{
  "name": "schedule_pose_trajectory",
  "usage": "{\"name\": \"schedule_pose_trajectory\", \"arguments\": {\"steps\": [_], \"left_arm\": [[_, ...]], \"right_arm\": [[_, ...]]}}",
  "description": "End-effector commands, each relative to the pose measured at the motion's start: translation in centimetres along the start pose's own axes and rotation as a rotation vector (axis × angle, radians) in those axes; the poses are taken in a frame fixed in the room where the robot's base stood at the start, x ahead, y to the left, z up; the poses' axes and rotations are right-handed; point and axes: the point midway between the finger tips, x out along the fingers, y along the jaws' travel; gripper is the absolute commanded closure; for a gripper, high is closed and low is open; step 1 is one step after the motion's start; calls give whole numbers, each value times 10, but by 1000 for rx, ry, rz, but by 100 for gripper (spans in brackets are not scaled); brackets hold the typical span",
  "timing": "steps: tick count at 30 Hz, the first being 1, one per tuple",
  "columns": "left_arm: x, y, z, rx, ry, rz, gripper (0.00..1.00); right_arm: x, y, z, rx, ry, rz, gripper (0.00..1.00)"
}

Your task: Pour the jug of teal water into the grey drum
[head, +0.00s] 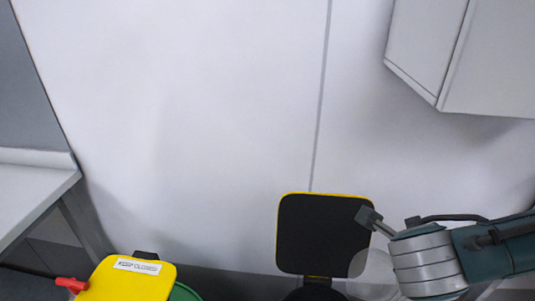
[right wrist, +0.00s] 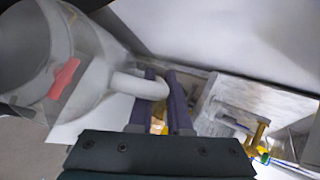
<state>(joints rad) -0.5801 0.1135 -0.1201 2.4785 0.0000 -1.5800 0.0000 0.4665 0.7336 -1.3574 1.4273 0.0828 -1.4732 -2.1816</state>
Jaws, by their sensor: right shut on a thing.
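The jug (right wrist: 85,70) is clear and greyish, with a red mark on its side, in the left of the right wrist view. My right gripper (right wrist: 161,82) is shut on its pale handle (right wrist: 138,86). In the head view part of the jug (head: 372,272) shows beside my right wrist, in front of an open lid. The jug looks tilted in the wrist view; I cannot make out teal water in it. The open lid (head: 322,235) is black with a yellow rim and stands upright. Only a dark sliver of the drum (head: 314,294) below it shows. My left gripper is out of view.
A green drum (head: 185,292) with a shut yellow lid (head: 125,280), a label and a red handle (head: 71,285) stands at the lower left. A bench (head: 35,195) is at the left edge. A wall cabinet (head: 450,50) hangs at the upper right.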

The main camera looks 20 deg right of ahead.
Motion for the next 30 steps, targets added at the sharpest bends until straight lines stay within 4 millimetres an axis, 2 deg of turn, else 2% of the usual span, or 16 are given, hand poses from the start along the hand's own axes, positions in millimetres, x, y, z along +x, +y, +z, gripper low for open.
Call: {"name": "schedule_pose_trajectory", "arguments": {"steps": [1,6,16,19,26,30], "left_arm": [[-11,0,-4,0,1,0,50],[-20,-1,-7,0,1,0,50],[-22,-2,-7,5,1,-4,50],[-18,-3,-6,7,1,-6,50],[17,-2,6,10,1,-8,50],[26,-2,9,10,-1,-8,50]], "right_arm": [[-1,-7,-2,15,-4,31,100],[10,-8,-7,65,-30,150,100],[35,-15,-19,153,-76,359,100],[42,-17,-22,180,-89,421,100],[70,-3,-30,243,-124,571,100],[72,-4,-30,267,-139,639,100]]}}
